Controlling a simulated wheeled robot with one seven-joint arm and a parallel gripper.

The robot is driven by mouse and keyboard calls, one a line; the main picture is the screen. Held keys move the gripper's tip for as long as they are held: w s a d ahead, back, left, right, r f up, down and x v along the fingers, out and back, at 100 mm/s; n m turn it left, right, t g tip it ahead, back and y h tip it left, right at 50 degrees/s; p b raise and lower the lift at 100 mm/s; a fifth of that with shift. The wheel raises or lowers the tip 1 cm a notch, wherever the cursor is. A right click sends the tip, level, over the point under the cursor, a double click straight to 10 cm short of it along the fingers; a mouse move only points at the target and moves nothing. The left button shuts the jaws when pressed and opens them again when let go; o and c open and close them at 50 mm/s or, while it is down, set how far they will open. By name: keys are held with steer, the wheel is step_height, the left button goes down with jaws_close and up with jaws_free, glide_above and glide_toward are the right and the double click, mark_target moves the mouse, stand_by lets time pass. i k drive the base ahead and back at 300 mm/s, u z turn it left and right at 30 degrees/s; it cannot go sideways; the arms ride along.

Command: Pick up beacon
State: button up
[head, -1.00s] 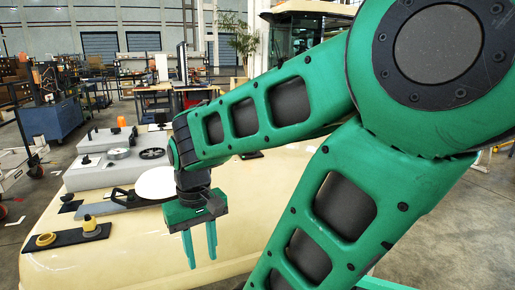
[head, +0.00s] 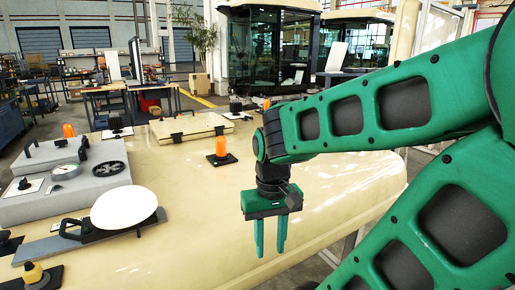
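An orange beacon (head: 221,148) stands upright on a dark square base on the cream surface (head: 190,225), near the middle of the head view. A second orange piece (head: 69,131) of similar look stands at the back left, behind the grey block. My gripper (head: 270,250) points down with its two green fingers apart and nothing between them. In the picture it is to the right of the beacon and lower, nearer to me. It is apart from the beacon. The exact height of the fingertips above the surface is hard to tell.
A flat cream panel (head: 190,127) lies behind the beacon. The surface's middle is clear.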

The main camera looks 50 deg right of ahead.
mark_target(221, 146)
steer(key=z, duration=1.75)
steer(key=k, duration=1.05)
steer(key=u, duration=0.7)
steer(key=i, duration=1)
